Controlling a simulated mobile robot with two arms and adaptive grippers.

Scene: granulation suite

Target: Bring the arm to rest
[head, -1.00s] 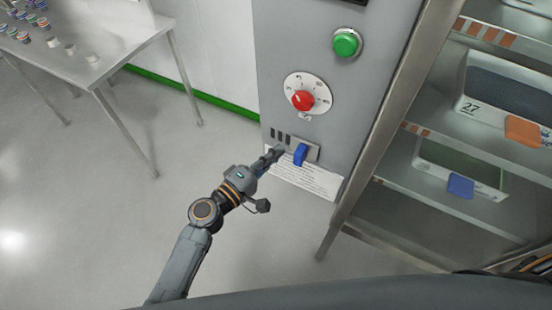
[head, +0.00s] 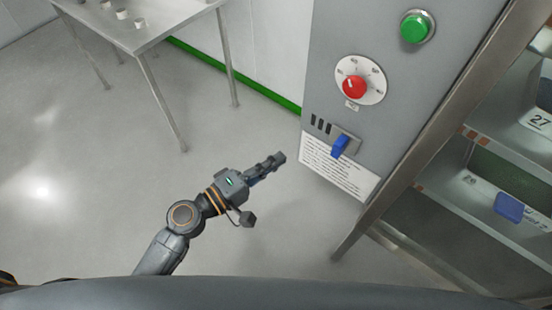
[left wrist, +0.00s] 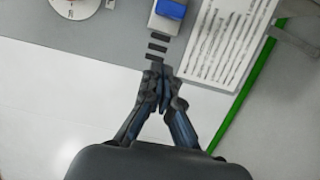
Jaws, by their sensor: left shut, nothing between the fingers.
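My left gripper (head: 275,162) is shut and empty in the head view. It is in the air to the left of the grey control panel (head: 385,115), apart from it. In the left wrist view the closed fingertips (left wrist: 161,78) show below the panel's dark slots. The blue switch lever (head: 340,145) sits on the panel to the right of the gripper, and it also shows in the left wrist view (left wrist: 171,9). My right gripper is not in view.
A red knob (head: 354,87) on a white dial and a green button (head: 416,27) are above the lever. A paper notice (head: 328,167) is below it. A steel table (head: 150,22) stands at upper left, and a rack (head: 400,205) with bins is at right. The floor at left is clear.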

